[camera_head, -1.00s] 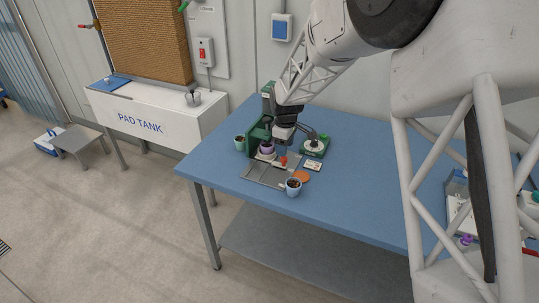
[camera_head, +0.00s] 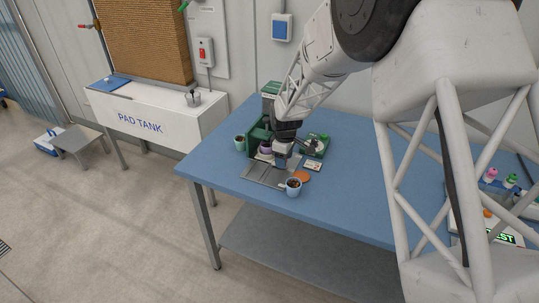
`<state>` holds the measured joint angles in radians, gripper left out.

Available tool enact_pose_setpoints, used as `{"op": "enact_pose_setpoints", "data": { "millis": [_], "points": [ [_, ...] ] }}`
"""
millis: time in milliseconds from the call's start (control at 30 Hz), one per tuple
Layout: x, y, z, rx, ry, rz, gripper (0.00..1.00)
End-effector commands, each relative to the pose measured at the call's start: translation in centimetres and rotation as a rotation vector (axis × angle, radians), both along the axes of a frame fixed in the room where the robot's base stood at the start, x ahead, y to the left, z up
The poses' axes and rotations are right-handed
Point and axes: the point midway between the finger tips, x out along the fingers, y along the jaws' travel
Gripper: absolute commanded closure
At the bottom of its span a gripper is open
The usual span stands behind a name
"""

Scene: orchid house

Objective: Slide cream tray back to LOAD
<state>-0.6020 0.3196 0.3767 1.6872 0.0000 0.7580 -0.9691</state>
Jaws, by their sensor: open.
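My gripper (camera_head: 281,163) is open and low over the grey slide plate (camera_head: 262,178) at the front of the green machine (camera_head: 258,132) on the blue table. A lilac pot (camera_head: 265,149) stands just left of my gripper, at the machine's opening. A pale surface shows under the pot, but it is too small to tell whether this is the cream tray. My gripper covers the spot right of the pot, so contact there cannot be seen. No LOAD marking is readable.
A blue pot (camera_head: 293,188) and an orange disc (camera_head: 302,177) stand close in front of my gripper. A white card (camera_head: 313,165) lies to the right. A mint pot (camera_head: 240,143) stands left of the machine. The table's left front (camera_head: 215,170) is clear.

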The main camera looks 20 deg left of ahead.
Motion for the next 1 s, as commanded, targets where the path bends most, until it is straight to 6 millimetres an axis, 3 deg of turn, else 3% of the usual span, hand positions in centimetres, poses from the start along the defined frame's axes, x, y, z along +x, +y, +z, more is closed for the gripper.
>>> {"op": "enact_pose_setpoints", "data": {
  "millis": [67, 300, 567, 1000],
  "points": [
    [0.0, 0.0, 0.0, 0.000, 0.000, 0.000, 0.48],
    [0.0, 0.0, 0.0, 0.000, 0.000, 0.000, 0.82],
    [-0.2, 0.0, 0.0, 0.000, 0.000, 0.000, 0.82],
    [-2.1, 0.0, 0.1, 0.001, -0.001, 0.001, 0.82]
  ]
}}
